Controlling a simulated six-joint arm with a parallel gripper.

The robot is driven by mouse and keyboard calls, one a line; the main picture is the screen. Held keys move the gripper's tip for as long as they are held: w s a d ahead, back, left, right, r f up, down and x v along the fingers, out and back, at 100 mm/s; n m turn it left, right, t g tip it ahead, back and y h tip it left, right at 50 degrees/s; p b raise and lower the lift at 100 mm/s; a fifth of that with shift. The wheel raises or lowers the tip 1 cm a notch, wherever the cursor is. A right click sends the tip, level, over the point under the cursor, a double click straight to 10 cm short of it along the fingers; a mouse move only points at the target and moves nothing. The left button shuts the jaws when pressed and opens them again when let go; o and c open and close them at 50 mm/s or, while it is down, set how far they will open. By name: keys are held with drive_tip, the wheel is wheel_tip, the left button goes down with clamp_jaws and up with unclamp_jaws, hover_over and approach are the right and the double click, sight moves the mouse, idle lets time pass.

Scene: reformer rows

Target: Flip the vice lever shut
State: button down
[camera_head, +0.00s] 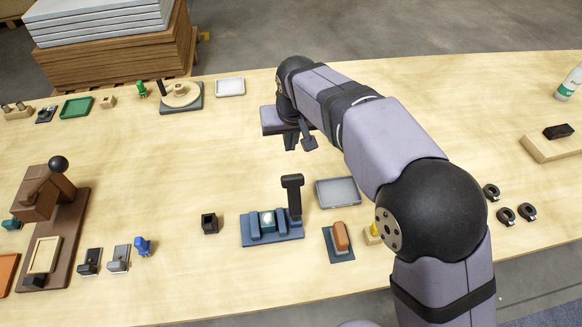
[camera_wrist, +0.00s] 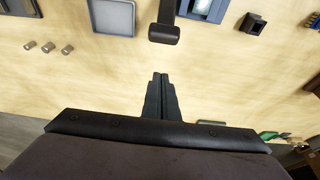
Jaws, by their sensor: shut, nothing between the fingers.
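The blue vice (camera_head: 256,238) stands on the table, with a pale rounded piece (camera_head: 267,221) between its jaws. Its dark lever (camera_head: 294,198) rises upright at the right end of the vice and ends in a wider black grip. In the wrist view the lever (camera_wrist: 165,28) lies ahead of my fingertips, and part of the vice (camera_wrist: 206,8) is cut off by the top edge. My gripper (camera_head: 290,146) is shut and empty, above the table and beyond the lever. Its closed fingers (camera_wrist: 160,80) are apart from the lever.
A grey tray (camera_head: 338,191) lies right of the lever, and an orange-brown piece on a green plate (camera_head: 341,257) is nearer. A small black open box (camera_head: 209,223) stands left of the vice. The table between gripper and vice looks clear.

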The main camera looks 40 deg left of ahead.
wheel_tip(320, 180, down, 9)
drive_tip(key=p, duration=0.5)
drive_tip(key=shift+s+d, duration=0.35)
idle(0.3)
drive_tip(key=shift+s+d, duration=0.1)
